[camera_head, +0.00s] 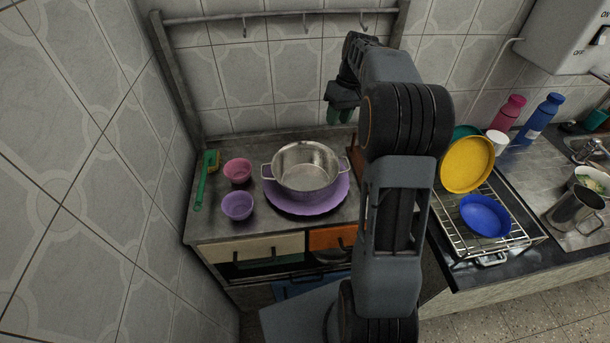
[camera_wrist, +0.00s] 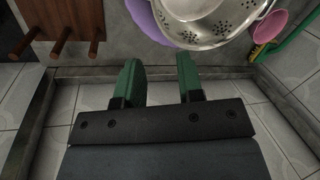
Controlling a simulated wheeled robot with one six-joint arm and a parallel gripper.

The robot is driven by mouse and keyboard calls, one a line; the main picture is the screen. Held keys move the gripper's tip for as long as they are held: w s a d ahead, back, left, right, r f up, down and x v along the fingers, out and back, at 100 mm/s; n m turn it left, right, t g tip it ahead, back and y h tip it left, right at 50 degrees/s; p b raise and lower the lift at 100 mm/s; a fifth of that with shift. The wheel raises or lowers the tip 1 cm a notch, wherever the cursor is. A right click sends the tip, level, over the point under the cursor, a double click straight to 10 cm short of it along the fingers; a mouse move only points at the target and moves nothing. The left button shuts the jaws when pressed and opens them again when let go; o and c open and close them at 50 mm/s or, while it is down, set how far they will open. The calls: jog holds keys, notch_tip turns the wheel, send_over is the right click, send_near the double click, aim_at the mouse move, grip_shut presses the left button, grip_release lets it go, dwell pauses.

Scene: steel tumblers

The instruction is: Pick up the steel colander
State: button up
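The steel colander (camera_head: 306,167) has two side handles and sits upright on a purple plate (camera_head: 318,206) on the counter. Its perforated wall and rim also show at the top of the wrist view (camera_wrist: 205,28). My gripper (camera_head: 341,115) is raised behind and to the right of the colander in the head view, near the tiled wall. In the wrist view its two green fingers (camera_wrist: 160,82) are apart with nothing between them, and the colander lies beyond their tips. The gripper does not touch it.
A pink bowl (camera_head: 238,170), a purple bowl (camera_head: 237,206) and a green-handled brush (camera_head: 205,181) lie left of the colander. A wooden peg rack (camera_wrist: 62,25) stands on its other side. A dish rack with a yellow plate (camera_head: 467,164) and blue bowl (camera_head: 486,215) is right of my arm.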

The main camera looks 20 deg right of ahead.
aim_at(327, 150)
jog(key=shift+s+x, duration=0.1)
jog(key=shift+x, duration=2.95)
jog(key=shift+s+x, duration=0.15)
jog(key=shift+x, duration=2.95)
jog(key=shift+a+r, duration=0.1)
jog(key=shift+c, duration=0.3)
grip_shut()
